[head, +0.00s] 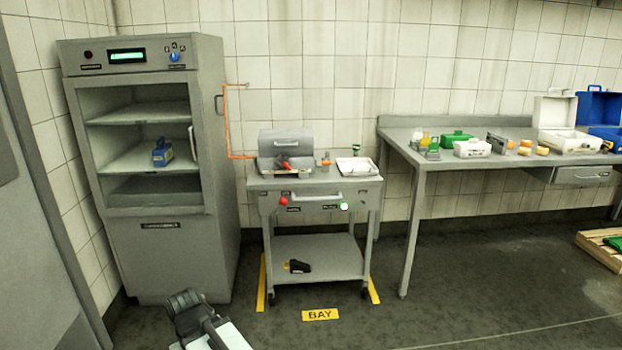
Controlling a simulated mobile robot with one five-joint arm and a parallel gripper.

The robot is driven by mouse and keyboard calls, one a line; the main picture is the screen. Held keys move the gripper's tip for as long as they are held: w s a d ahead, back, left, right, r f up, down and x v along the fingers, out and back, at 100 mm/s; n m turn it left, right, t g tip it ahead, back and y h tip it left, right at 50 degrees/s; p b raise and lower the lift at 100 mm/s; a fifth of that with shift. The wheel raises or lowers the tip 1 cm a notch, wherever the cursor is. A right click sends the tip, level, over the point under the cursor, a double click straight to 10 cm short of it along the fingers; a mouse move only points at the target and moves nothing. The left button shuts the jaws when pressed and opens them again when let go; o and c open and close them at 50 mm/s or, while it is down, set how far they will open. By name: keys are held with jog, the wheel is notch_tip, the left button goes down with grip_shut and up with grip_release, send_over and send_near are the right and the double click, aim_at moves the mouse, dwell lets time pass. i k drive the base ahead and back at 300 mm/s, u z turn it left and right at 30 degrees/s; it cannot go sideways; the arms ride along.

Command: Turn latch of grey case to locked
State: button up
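A small dark grey thing (495,143), possibly the grey case, stands on the long table among other small items. It is too small to make out a latch or its position. A larger grey box with a rounded lid (286,140) sits on the cart; a red part shows at its front. I cannot tell which of the two is the grey case. My gripper (184,299) is low at the bottom of the view, in front of the grey cabinet, far from both. Its fingers are not clear enough to tell open from shut.
The cart (318,246) stands in the marked bay beside the open-fronted cabinet (165,262). The long table (455,178) holds a green case (456,140), a white case (472,149) and open white and blue cases. A pallet (598,250) lies at right. Floor before the table is clear.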

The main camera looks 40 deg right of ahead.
aim_at(285, 165)
jog(key=u, duration=0.1)
jog(key=k, duration=0.15)
jog(key=u, duration=0.6)
jog(key=i, duration=2.1)
jog(key=z, duration=1.1)
jog(key=i, duration=0.25)
jog(key=z, duration=0.25)
